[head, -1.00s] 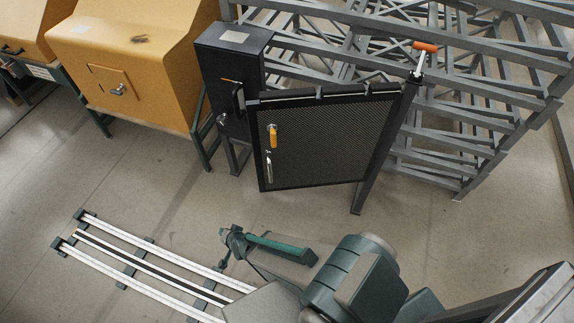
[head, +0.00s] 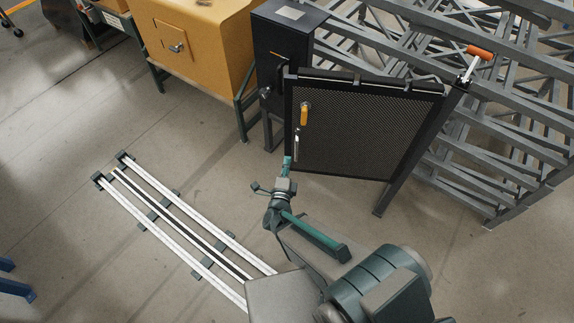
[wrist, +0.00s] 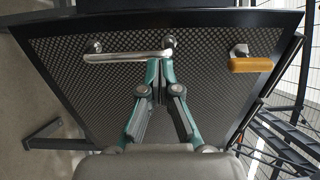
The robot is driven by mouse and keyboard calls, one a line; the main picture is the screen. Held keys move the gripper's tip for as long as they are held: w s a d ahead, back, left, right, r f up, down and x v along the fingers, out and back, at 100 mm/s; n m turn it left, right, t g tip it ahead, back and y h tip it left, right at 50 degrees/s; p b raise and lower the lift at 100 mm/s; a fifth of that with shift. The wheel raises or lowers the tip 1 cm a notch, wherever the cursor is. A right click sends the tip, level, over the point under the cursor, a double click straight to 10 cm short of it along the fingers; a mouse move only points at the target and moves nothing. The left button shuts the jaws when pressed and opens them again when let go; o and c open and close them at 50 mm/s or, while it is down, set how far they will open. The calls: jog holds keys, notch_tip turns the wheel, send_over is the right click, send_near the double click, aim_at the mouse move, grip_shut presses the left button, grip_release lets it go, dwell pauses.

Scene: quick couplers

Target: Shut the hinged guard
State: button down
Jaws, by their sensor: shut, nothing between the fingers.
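The hinged guard (head: 360,125) is a dark mesh panel in a black frame. It stands upright, with its left edge in front of a black box (head: 290,45) and its right edge by a slanted post (head: 408,165). It carries a silver bar handle (head: 296,147) and, above it, a yellow-orange handle (head: 305,114). In the wrist view the guard (wrist: 210,90) fills most of the picture. My gripper (wrist: 160,64) is shut and empty, its tips at one end of the bar handle (wrist: 128,56). I cannot tell whether they touch. In the head view my gripper (head: 287,163) is by the guard's lower left edge.
Grey metal framework (head: 500,120) stands behind and right, with an orange-handled lever (head: 479,52) near the guard's top right. A yellow cabinet (head: 195,50) stands left of the black box. White floor rails (head: 185,230) run at lower left. Floor between rails and guard is clear.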

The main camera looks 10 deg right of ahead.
aim_at(292, 132)
jog(key=b+x, duration=0.2)
jog(key=x, duration=0.8)
jog(key=shift+w+d, duration=0.3)
jog(key=shift+w, duration=0.35)
jog(key=shift+w, duration=0.1)
